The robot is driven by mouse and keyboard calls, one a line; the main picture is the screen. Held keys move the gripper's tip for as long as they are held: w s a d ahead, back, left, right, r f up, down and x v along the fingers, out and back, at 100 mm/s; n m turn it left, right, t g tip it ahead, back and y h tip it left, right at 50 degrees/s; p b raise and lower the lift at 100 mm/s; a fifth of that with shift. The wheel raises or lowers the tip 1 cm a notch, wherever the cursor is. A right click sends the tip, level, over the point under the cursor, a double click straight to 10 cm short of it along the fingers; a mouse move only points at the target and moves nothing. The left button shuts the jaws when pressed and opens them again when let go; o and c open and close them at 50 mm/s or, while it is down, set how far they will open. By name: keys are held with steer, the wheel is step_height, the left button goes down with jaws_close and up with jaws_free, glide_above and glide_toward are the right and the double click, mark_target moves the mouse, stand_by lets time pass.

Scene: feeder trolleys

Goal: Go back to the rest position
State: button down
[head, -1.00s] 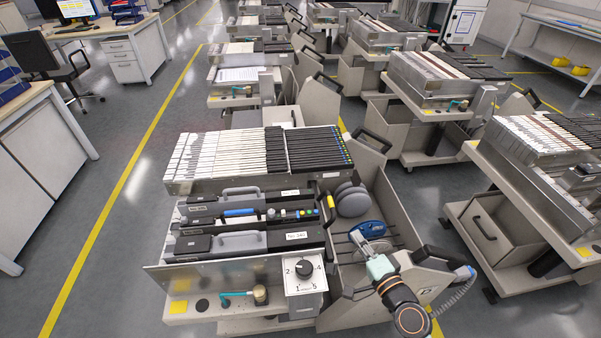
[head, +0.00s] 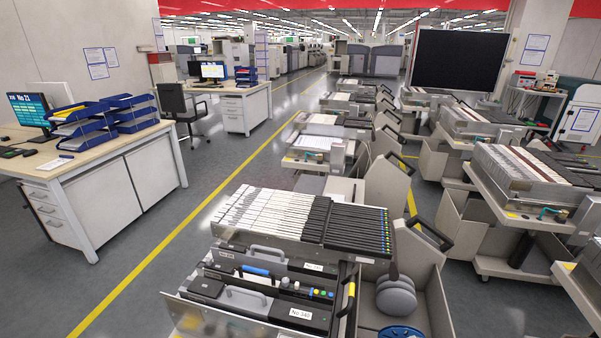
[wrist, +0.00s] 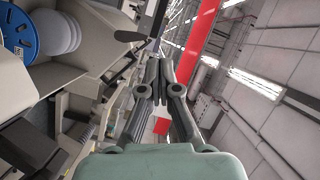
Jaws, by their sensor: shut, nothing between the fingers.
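My gripper (wrist: 157,75) shows in the wrist view with its fingers together and nothing between them. It is clear of the trolley and stands in the air, with the hall's ceiling to its right in that view. The head view does not show the gripper or the arm. The nearest feeder trolley (head: 270,215) stands at the bottom middle of the head view. A blue reel (head: 400,333) lies in its side bin at the bottom edge, and the reel also shows in the wrist view (wrist: 20,28).
Grey reels (head: 396,294) sit in the trolley's bin (head: 432,275), which has a black handle (head: 432,233). More trolleys (head: 520,190) stand behind and to the right. A desk (head: 100,175) stands at the left. The floor between desk and trolley is clear.

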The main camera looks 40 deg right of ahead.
steer(key=w+a+r+n+y+p, duration=0.25)
steer(key=w+a+r+n, duration=0.2)
steer(key=a, duration=0.35)
steer(key=w+a+r+n+y+p, duration=0.1)
steer(key=w+a+r+n+y, duration=0.3)
steer(key=a, duration=0.5)
steer(key=w+a+r+n+y+p, duration=0.1)
steer(key=w+a+r+n, duration=0.1)
steer(key=w+a+n, duration=0.5)
steer(key=s+a+r+n+g+y+p, duration=0.1)
steer(key=a+r+n, duration=0.15)
steer(key=a, duration=0.35)
steer(key=s+a+r+n+p, duration=0.1)
steer(key=a+r+p, duration=0.1)
steer(key=a+r, duration=0.3)
steer(key=s+a+r+n+g+y+p, duration=0.1)
steer(key=s+a+r, duration=0.1)
steer(key=a, duration=0.5)
step_height(320, 180, up, 38)
steer(key=p, duration=3.7)
steer(key=shift+a+f+h+p, duration=0.15)
steer(key=shift+f+h+p, duration=0.05)
steer(key=shift+h+p, duration=0.15)
steer(key=shift+f, duration=0.15)
step_height(320, 180, down, 57)
steer(key=b, duration=5.7)
